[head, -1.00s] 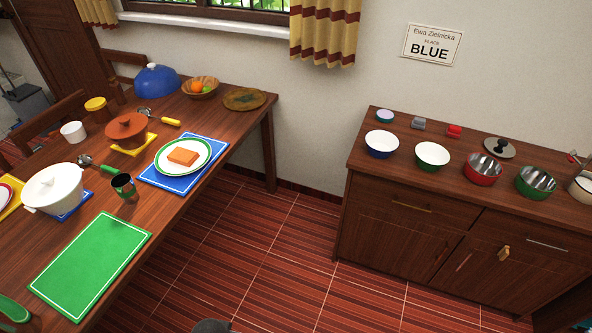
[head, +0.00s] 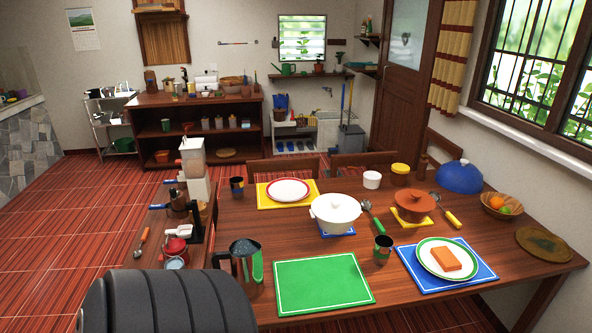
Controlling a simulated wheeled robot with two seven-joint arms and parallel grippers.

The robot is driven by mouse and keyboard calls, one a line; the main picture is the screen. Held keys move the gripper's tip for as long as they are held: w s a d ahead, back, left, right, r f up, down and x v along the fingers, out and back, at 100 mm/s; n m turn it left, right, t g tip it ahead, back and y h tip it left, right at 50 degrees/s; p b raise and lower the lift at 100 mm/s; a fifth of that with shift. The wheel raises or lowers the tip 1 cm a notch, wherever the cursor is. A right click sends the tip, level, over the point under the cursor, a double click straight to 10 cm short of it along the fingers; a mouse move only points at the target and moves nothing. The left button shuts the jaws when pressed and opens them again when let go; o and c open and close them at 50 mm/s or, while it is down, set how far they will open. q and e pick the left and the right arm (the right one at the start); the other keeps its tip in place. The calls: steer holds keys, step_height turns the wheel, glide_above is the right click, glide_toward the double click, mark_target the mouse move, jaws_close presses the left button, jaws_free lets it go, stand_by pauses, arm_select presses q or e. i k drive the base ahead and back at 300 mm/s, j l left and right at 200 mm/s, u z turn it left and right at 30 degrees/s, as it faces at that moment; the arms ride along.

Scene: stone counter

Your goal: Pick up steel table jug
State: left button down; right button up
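The steel table jug (head: 247,262) stands upright near the front left edge of the dining table (head: 395,300). It is a shiny metal jug with a dark handle on its left side, just left of the green placemat (head: 320,284). Its base is close to a large dark grey ribbed form at the bottom left, which hides the table corner there. Neither of my grippers shows in the head view, so whether they are open or shut is hidden.
A white pot (head: 335,212), a dark cup (head: 383,248) and a plate (head: 447,259) stand to the right of the jug. Open tiled floor (head: 80,220) lies further left.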

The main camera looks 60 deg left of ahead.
mark_target(245, 255)
steer(key=j+u, duration=0.15)
steer(key=u, duration=1.25)
steer(key=i+j+u, duration=0.1)
steer(key=j, duration=0.25)
steer(key=i+j+u, duration=0.15)
steer(key=j, duration=0.2)
steer(key=i+j+u, duration=0.1)
steer(key=j, duration=0.25)
